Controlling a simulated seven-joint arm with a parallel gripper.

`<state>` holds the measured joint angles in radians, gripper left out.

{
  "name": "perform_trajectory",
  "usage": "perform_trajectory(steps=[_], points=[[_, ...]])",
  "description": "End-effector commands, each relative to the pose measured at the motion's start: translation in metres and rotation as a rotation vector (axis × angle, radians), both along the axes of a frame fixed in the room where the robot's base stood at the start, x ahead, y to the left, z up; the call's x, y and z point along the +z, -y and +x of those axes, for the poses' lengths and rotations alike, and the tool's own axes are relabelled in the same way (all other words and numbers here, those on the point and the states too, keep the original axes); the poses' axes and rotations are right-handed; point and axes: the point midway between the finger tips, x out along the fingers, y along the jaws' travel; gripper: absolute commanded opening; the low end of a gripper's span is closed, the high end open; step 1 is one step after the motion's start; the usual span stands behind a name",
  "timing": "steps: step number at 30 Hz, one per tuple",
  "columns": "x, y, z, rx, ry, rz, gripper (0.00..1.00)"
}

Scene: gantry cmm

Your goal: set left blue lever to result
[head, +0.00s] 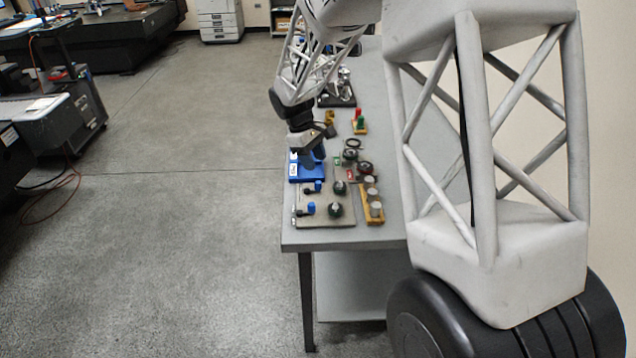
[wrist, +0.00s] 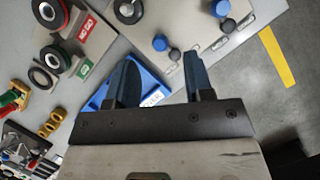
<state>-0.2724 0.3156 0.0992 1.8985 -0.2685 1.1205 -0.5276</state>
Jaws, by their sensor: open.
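A beige panel (head: 322,220) at the near end of the grey bench carries two blue-capped levers. In the head view, one blue lever (head: 314,186) is farther back and the other blue lever (head: 308,208) is nearer the front edge. In the wrist view, the left blue lever (wrist: 160,42) and right blue lever (wrist: 221,9) each sit beside a dark pivot. My gripper (wrist: 160,80) is open and empty, with blue fingers. In the head view my gripper (head: 312,160) hangs over a blue tray just behind the panel, apart from both levers. I cannot read any lever markings.
The blue tray (head: 297,172) has a white label, partly hidden. Dark knobs (head: 339,187) share the panel. A wooden rack (head: 374,213) stands to its right. Ring gauges (wrist: 55,59) with red and green labels lie nearby. A yellow floor stripe (wrist: 278,57) lies beyond the bench edge.

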Motion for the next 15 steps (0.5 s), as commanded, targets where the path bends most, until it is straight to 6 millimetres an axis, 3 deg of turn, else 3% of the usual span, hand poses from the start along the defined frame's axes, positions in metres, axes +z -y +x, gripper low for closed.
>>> perform_trajectory(steps=[6,15], points=[[-0.018,-0.012,0.014,0.041,-0.026,-0.012,0.48],[-0.021,-0.013,0.016,0.047,-0.03,-0.013,0.48]])
